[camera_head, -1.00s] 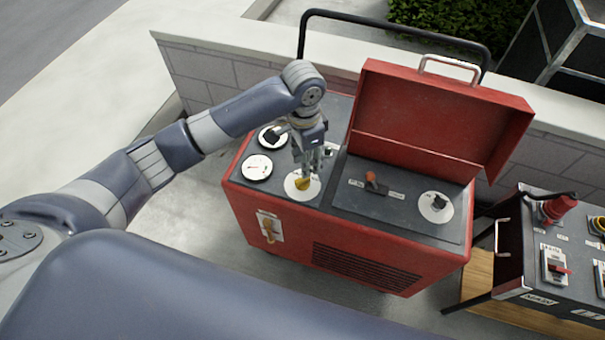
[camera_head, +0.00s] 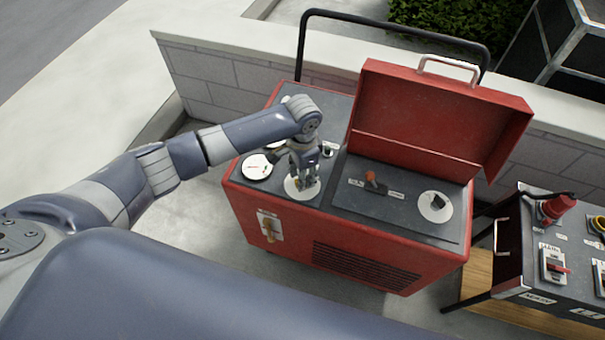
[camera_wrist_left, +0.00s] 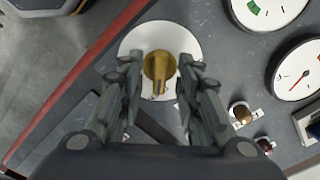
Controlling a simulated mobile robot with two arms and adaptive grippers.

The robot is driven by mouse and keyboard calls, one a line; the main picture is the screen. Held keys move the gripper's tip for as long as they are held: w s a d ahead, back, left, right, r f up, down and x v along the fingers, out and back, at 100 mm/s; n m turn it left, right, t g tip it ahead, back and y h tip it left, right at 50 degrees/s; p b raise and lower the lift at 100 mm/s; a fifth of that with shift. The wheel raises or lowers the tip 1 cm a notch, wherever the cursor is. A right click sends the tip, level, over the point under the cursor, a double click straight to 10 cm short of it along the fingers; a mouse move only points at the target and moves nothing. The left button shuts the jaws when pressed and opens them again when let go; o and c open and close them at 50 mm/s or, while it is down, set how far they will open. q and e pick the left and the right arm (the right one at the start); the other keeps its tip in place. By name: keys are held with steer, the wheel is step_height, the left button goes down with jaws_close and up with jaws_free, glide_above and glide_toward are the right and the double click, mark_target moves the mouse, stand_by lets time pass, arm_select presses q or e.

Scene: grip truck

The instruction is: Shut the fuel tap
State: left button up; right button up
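A brass-yellow knob (camera_wrist_left: 158,72) sits on a white round plate (camera_wrist_left: 140,38) on the dark top of a red machine (camera_head: 340,240). I take it as the fuel tap; I cannot read its label. In the left wrist view its pointer ridge points down the picture. My left gripper (camera_wrist_left: 160,78) is open, one finger on each side of the knob, with gaps visible. In the head view the left gripper (camera_head: 303,192) is down at the plate and mostly hides the knob. My right gripper is not in view.
A brass lever (camera_head: 268,228) is on the machine's front. Dials (camera_head: 257,167) lie left of the gripper; an orange-red switch (camera_head: 371,177) and a black knob (camera_head: 438,202) lie right. A raised red lid (camera_head: 430,120) stands behind. A second panel (camera_head: 560,255) is at right.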

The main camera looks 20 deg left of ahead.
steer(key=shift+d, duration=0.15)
arm_select(q)
jaws_close()
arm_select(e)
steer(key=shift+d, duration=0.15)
